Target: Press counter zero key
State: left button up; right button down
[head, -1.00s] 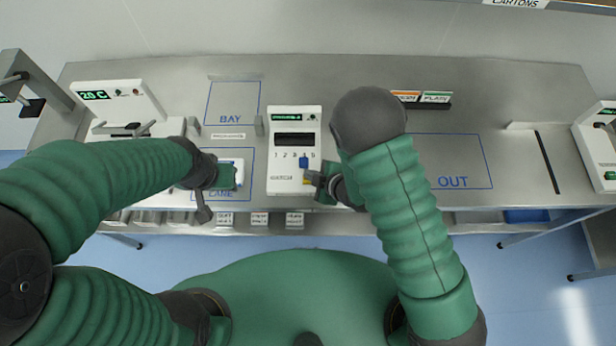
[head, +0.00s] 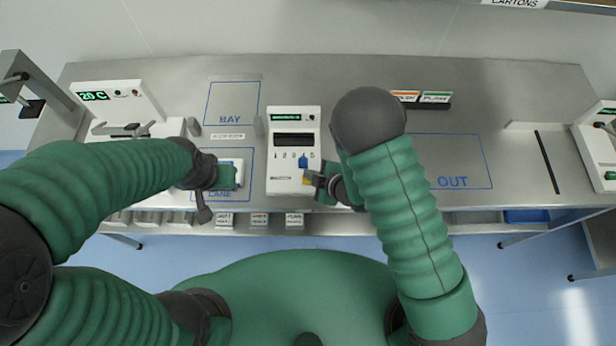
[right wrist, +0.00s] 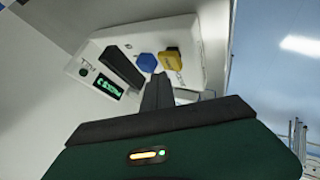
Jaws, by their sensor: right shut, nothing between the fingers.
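The white counter (head: 280,172) stands on the steel bench, with a lit green display at its top and a dark window below. A blue knob (head: 303,162) sits by its row of numbers. A yellow key (head: 306,181) shows at its lower right; the right wrist view shows the blue knob (right wrist: 147,62) beside the yellow key (right wrist: 170,58). My right gripper (head: 313,179) is shut and empty at the counter's lower right edge. Its fingertips (right wrist: 158,80) appear just short of the yellow key; contact cannot be told. My left gripper (head: 228,177) is over the lane by a white item; its jaws are unclear.
A marked BAY area (head: 232,98) lies behind the left gripper, and an OUT area (head: 460,165) lies to the right, clear. A white device with a "20 C" display (head: 95,96) stands at the left. Small labelled bins line the front edge.

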jog(key=shift+f, duration=0.1)
dwell(0.4)
jog(key=shift+f+b, duration=0.25)
jog(key=shift+b, duration=0.1)
jog(key=shift+s+f+b, duration=0.1)
jog(key=shift+f+b, duration=0.65)
jog(key=shift+f, duration=0.1)
dwell(0.6)
dwell(0.4)
jog(key=shift+r+p, duration=0.95)
jog(key=shift+r, duration=0.3)
notch_tip(320, 180, up, 5)
jog(key=p, duration=0.4)
jog(key=shift+r, duration=0.1)
